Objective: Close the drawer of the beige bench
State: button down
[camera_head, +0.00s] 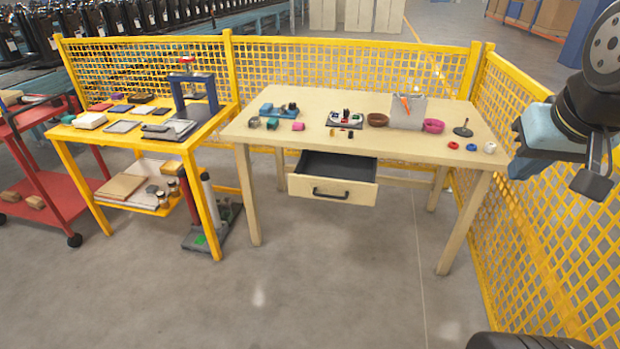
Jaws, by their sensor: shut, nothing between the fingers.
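The beige bench (290,104) stands in the middle of the view. Its drawer (332,189) hangs under the front left part of the top and is pulled out, with its dark empty-looking inside showing. A dark handle (330,194) sits on the drawer front. My gripper (597,168) is at the right edge, high and to the right of the bench, well apart from the drawer. It is shut and holds nothing. My arm comes in from the upper right corner.
A yellow table (150,140) and red cart (50,190) are at left. Yellow mesh fence (545,200) encloses the back and right. The floor in front is clear.

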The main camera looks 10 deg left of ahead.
aim_at(347, 178)
jog(key=i, duration=1.4)
jog(key=u, duration=0.05)
